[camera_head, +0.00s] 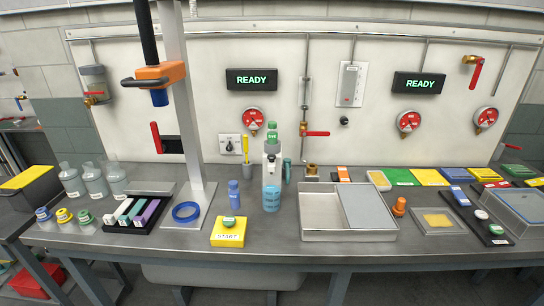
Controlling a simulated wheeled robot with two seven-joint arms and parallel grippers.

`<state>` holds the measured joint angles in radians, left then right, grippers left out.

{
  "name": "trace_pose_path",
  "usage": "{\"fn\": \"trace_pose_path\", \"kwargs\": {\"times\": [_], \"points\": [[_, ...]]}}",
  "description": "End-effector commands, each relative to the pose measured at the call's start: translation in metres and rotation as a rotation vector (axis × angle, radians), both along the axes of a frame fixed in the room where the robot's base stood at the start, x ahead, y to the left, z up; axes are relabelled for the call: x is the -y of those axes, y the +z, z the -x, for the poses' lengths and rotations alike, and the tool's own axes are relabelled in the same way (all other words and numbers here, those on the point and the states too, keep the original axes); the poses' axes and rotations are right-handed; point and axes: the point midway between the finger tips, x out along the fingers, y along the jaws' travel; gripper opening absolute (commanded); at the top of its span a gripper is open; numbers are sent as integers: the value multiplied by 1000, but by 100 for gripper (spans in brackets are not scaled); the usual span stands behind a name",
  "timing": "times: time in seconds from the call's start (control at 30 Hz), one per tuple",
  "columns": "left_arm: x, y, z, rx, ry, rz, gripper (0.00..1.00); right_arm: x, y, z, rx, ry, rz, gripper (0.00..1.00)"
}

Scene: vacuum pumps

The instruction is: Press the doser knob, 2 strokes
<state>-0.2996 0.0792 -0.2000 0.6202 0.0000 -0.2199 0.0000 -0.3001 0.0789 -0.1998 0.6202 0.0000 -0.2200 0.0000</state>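What looks like the doser (271,165) stands upright at the middle of the bench, in front of the wall panel. It has a white body over a bottle of blue liquid (272,198). A green knob (272,132) with small lettering sits at its top, raised above the white body. A teal part (287,171) shows at its right side. Neither of my grippers is in view, and nothing touches the knob.
A yellow START block (229,231) and a blue bottle (233,194) stand left of the doser. A metal tray (318,236) lies to its right. A stand with an orange head (160,73) rises at left. A red-handled valve (314,133) is on the wall behind.

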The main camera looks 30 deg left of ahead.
Motion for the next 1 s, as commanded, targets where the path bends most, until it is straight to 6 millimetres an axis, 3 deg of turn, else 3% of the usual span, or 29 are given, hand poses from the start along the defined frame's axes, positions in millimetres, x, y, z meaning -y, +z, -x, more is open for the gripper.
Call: {"fn": "trace_pose_path", "kwargs": {"times": [0.03,0.23,1.0], "points": [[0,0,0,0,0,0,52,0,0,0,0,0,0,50],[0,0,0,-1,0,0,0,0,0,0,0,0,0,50],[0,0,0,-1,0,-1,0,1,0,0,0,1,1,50]]}}
